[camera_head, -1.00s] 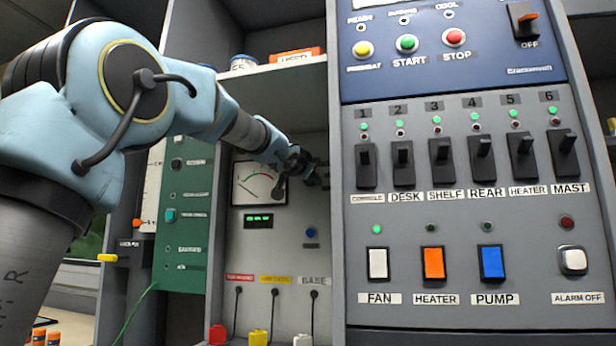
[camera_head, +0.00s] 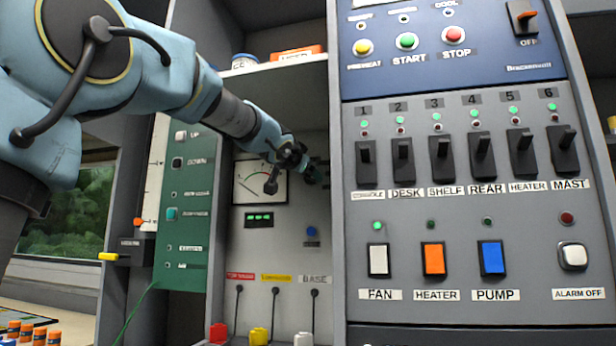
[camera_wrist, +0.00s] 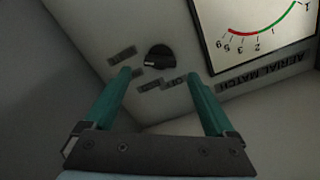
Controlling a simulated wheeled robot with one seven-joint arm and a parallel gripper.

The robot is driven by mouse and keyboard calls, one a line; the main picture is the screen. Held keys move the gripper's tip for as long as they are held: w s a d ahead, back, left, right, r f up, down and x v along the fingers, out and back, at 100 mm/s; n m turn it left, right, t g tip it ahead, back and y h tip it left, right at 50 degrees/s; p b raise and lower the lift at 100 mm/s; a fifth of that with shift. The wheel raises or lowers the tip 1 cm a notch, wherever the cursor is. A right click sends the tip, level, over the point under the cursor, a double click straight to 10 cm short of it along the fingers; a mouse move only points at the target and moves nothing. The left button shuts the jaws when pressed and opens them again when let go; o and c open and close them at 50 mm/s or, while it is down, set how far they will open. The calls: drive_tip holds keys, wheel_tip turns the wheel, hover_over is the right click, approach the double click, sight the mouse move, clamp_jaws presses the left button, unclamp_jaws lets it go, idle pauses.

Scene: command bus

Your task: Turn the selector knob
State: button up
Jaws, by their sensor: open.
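The selector knob (camera_wrist: 160,58) is a small black round knob on a pale panel, with several small dark labels around it, in the wrist view. It sits beyond and between the two green fingers of my gripper (camera_wrist: 158,82), which are spread apart and empty. The fingers look short of the knob and not touching it. In the head view my gripper (camera_head: 316,174) is at the panel, right of the meter; the knob is hidden there behind the gripper and wrist.
The aerial meter (camera_head: 259,183) is left of my gripper, and it also shows in the wrist view (camera_wrist: 255,40). A grey switch cabinet (camera_head: 457,210) stands close on the right. A shelf (camera_head: 270,67) with cans and an orange box is above. Plugs with cords hang below.

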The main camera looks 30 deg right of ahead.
drive_tip(key=v, duration=0.6)
drive_tip(key=shift+s+a, duration=0.1)
drive_tip(key=shift+s, duration=0.05)
idle(0.3)
